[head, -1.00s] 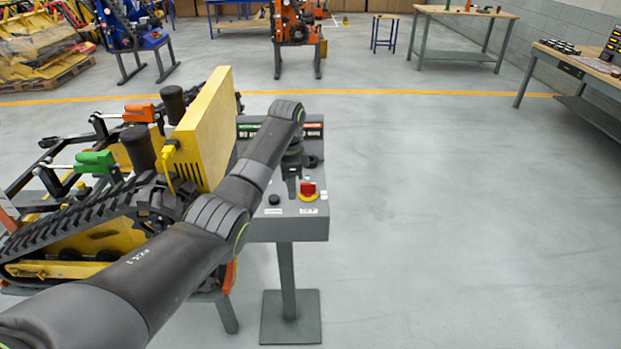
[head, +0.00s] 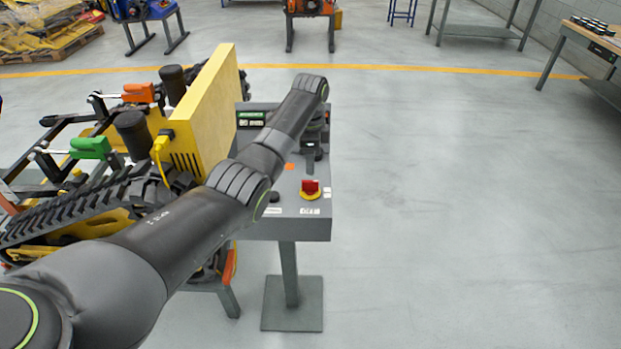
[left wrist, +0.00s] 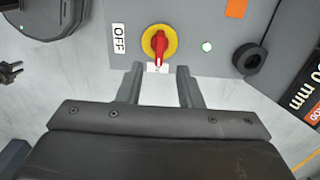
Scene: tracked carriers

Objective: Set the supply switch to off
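The supply switch (head: 311,188) is a red handle on a round yellow plate, on the sloping top of a grey control box (head: 300,228). In the left wrist view the red handle (left wrist: 159,46) points down the picture at a small white label, its text unreadable. An "OFF" label (left wrist: 118,39) sits left of the yellow plate. My left gripper (left wrist: 159,72) is open and empty, its two fingers apart on either side below the handle, with no visible contact. In the head view my left gripper (head: 309,168) is just behind the switch. My right gripper is not in view.
A tracked carrier with a yellow panel (head: 215,110) stands close left of the box. Open floor (head: 450,200) lies to the right.

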